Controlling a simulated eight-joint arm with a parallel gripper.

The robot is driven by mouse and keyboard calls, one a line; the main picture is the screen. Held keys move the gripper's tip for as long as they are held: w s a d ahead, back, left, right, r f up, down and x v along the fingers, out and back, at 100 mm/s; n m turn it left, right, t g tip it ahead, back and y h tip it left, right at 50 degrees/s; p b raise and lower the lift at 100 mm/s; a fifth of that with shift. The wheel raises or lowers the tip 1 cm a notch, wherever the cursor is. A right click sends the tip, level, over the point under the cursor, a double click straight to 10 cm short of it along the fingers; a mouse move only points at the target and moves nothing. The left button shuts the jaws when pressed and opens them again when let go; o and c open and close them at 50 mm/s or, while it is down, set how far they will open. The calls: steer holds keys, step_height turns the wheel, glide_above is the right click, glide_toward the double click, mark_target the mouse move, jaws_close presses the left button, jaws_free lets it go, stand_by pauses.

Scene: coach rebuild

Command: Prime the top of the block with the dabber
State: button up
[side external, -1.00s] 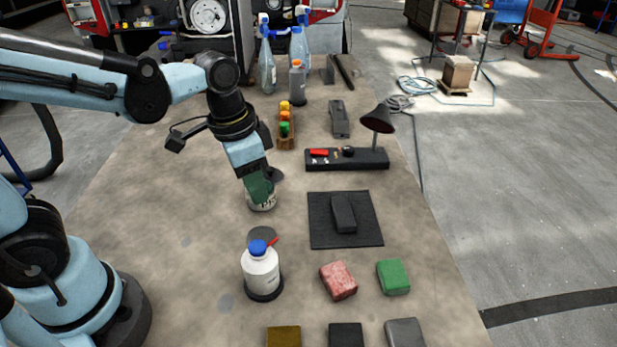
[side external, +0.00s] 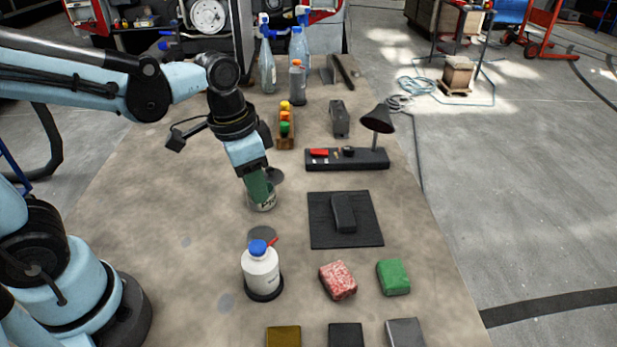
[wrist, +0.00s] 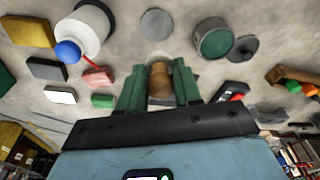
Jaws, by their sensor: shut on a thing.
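The open tin (wrist: 214,42) has a dark green inside and appears to the right of the fingers there. I cannot tell the height of the dabber over it. A dark block (side external: 343,212) lies on a black mat (side external: 318,236), right of the tin and apart from my gripper.
A white bottle with a blue cap (side external: 261,272) stands nearer the camera, beside a grey disc (side external: 262,235). A red-speckled block (side external: 338,280) and a green block (side external: 393,276) lie right of it. A black tray with a lamp (side external: 347,159) stands behind the mat.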

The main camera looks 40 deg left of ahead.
steer(key=w+a, duration=0.6)
steer(key=a, duration=0.1)
steer(key=shift+w+a+f, duration=0.15)
steer(key=shift+w+a, duration=0.05)
steer(key=shift+w, duration=0.1)
steer(key=shift+f, duration=2.6)
steer(key=shift+f, duration=0.6)
steer(key=shift+r, duration=0.1)
step_height(320, 180, up, 7)
stand_by(0.6)
steer(key=shift+d, duration=0.1)
stand_by(0.3)
